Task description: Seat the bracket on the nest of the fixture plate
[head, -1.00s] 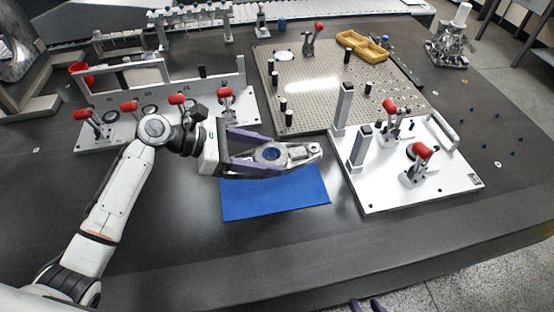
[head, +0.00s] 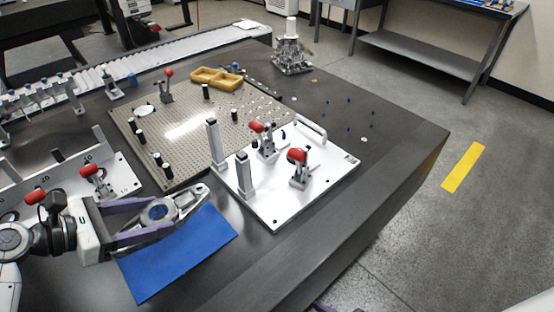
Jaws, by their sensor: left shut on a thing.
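My left gripper (head: 157,215) is shut on the grey metal bracket (head: 186,203), which has a round bore and a narrower far end. The purple fingers lie along both sides of the bracket, above the blue mat. The white fixture plate (head: 282,213) lies to the right of the bracket, apart from it. The plate carries two upright grey posts (head: 244,177), two red-handled clamps (head: 298,165) and a bar handle. I cannot make out the nest clearly among these parts.
The blue mat (head: 190,262) lies below the bracket. A perforated plate (head: 185,165) with black pegs and a yellow tray (head: 215,78) stands behind. Another clamp plate (head: 120,183) is at left. The table front right of the fixture plate is clear.

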